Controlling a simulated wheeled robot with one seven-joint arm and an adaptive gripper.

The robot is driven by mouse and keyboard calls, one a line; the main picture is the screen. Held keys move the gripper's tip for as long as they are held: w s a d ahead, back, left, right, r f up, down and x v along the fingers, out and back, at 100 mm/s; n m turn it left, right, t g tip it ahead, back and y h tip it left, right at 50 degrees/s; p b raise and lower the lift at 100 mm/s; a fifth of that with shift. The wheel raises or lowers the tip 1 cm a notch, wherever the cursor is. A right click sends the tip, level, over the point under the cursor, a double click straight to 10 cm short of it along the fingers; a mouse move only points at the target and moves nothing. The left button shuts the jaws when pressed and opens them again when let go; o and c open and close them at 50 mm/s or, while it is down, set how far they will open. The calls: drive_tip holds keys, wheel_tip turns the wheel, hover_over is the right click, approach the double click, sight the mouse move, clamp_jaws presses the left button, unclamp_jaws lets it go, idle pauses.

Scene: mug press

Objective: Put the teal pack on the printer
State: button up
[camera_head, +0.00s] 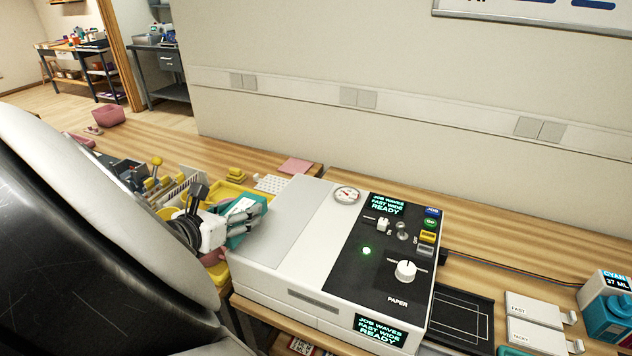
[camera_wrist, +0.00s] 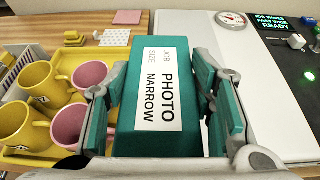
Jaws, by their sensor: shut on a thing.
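The teal pack (camera_wrist: 205,75) has a white label reading "PHOTO NARROW" and "JOB SIZE" in the wrist view. My gripper (camera_wrist: 160,115) is shut on it, with a finger on each side. In the head view the teal pack (camera_head: 252,207) is partly covered by my gripper (camera_head: 235,222), which is at the left edge of the printer. The printer (camera_head: 300,267) is a white box with a grey panel (camera_head: 276,228) on top and a black control panel (camera_head: 373,262) reading "READY". A green light is lit on it.
A yellow tray (camera_wrist: 62,154) with yellow mugs (camera_wrist: 40,82) and pink mugs (camera_wrist: 91,77) lies left of the pack. A gauge (camera_head: 346,194) and knobs stand up from the printer top. White cards (camera_head: 535,310) and a cyan ink box (camera_head: 607,310) are at the right.

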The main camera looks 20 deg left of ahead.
hover_over(269, 238)
drive_tip(key=shift+w+f, duration=0.1)
drive_tip(key=shift+f, duration=1.95)
drive_tip(key=o, duration=1.6)
drive_tip(key=shift+c, duration=0.2)
drive_tip(key=shift+p, duration=0.3)
